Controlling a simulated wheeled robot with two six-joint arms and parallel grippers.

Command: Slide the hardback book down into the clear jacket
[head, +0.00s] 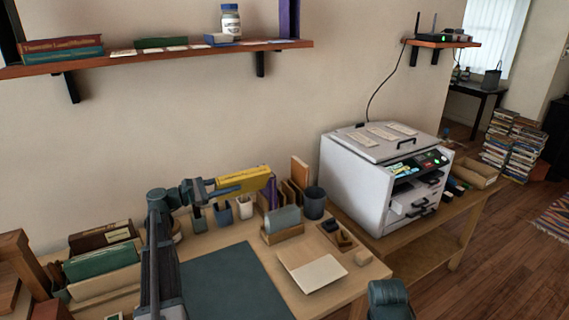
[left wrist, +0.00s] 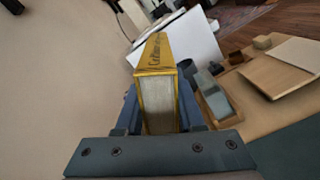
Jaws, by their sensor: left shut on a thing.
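The yellow hardback book (head: 246,178) is held in the air above the back of the desk, in front of the wall. My left gripper (head: 226,188) is shut on it. In the left wrist view the yellow book (left wrist: 158,72) points away from me between the two fingers, with its pale page edges facing the camera. A translucent grey-blue sleeve, apparently the clear jacket (head: 283,217), stands upright in a wooden holder (head: 283,236) to the lower right of the book and apart from it. The sleeve (left wrist: 215,98) also shows right of the book in the left wrist view.
Pen cups (head: 245,208) and upright books stand behind. A dark cup (head: 314,203) is right of the sleeve. A pale flat board (head: 312,271) lies in front, beside a dark green mat (head: 235,285). A printer (head: 385,175) stands to the right; a shelf (head: 160,53) hangs above.

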